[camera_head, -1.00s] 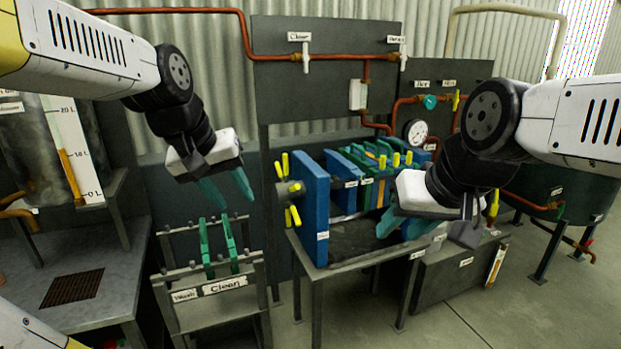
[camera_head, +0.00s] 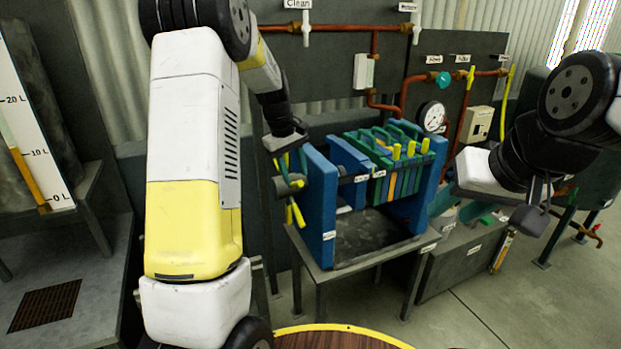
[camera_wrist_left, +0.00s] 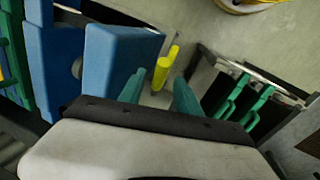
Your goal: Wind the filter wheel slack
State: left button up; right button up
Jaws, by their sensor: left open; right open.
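The filter wheel (camera_head: 289,187) is a grey hub with yellow spokes on the left of the press's blue end plate (camera_head: 317,205). My left gripper (camera_head: 293,160) is open at the upper part of the wheel, partly hidden by its own wrist. In the left wrist view, its teal fingers (camera_wrist_left: 158,92) are apart, with yellow spokes of the wheel (camera_wrist_left: 163,72) showing between and just beyond them. I cannot tell whether they touch. My right gripper (camera_head: 459,207) is open and empty, right of the press.
Filter plates (camera_head: 400,165) stand in the press, above a grey tray (camera_head: 375,240). Copper pipes and a gauge (camera_head: 432,116) are behind. In the left wrist view, a rack with green plates (camera_wrist_left: 232,100) stands close to the wheel. Floor at the right front is clear.

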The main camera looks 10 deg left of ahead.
aim_at(297, 184)
pick_arm(q)
jog(key=x, duration=0.5)
jog(key=shift+a, duration=0.1)
jog(key=shift+s, duration=0.1)
jog(key=shift+c, duration=0.2)
jog(key=shift+r, duration=0.1)
grip_shut()
dwell(0.9)
